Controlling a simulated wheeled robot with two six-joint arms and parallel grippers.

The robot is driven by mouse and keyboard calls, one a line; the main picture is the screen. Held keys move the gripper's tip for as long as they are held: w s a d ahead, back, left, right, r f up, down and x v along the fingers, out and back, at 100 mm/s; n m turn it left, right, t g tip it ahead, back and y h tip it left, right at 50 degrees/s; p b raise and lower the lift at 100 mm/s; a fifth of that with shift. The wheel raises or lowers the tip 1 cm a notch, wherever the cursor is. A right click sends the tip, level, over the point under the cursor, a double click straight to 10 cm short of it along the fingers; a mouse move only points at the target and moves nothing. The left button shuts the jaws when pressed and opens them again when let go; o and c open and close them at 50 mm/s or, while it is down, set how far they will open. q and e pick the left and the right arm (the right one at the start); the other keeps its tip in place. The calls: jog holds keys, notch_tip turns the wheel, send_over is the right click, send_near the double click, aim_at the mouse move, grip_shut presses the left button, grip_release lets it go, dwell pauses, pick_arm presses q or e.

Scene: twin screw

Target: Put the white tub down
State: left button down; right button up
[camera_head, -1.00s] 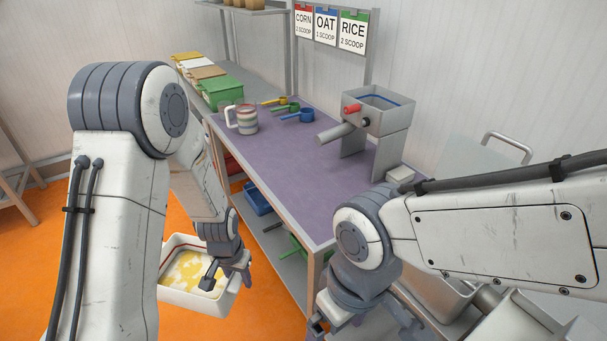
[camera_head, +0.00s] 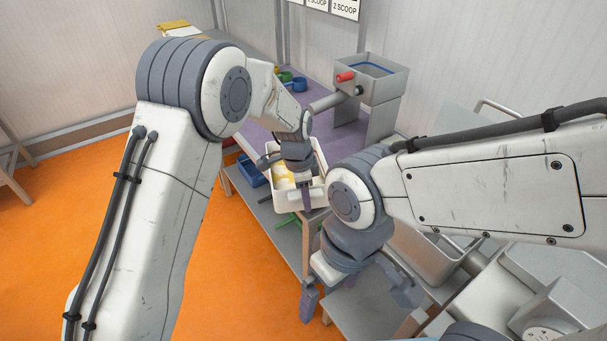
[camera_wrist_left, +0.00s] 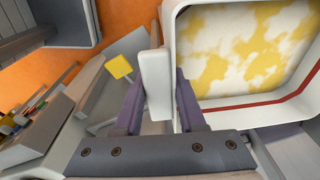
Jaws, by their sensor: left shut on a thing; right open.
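The white tub (camera_head: 284,203) holds yellow and white contents and has a red line inside. In the head view it is at the near end of the purple-topped table (camera_head: 252,138), partly hidden by my left arm. I cannot tell whether it touches the table. My left gripper (camera_head: 306,192) is shut on the tub's side. In the left wrist view a white upright part of the tub (camera_wrist_left: 157,85) stands between the fingers (camera_wrist_left: 158,105), with the tub's inside to the right. My right gripper (camera_head: 358,298) is open and empty, lower and to the right.
A grey hopper machine with a red knob (camera_head: 382,78) stands on the table, its spout pointing left. Blue (camera_head: 299,84) and green (camera_head: 285,77) scoops lie behind the tub. A blue bin (camera_head: 252,172) is on the shelf below. Grey metal containers (camera_head: 432,257) stand at right.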

pick_arm(q)
jog(key=w+p, duration=0.2)
jog(key=w, duration=0.8)
jog(key=shift+w+r, duration=0.1)
jog(key=shift+w, duration=0.2)
jog(key=shift+f+p, duration=0.9)
jog(key=shift+f, duration=0.9)
jog(key=c, duration=0.5)
grip_release()
jog(key=shift+f, duration=0.1)
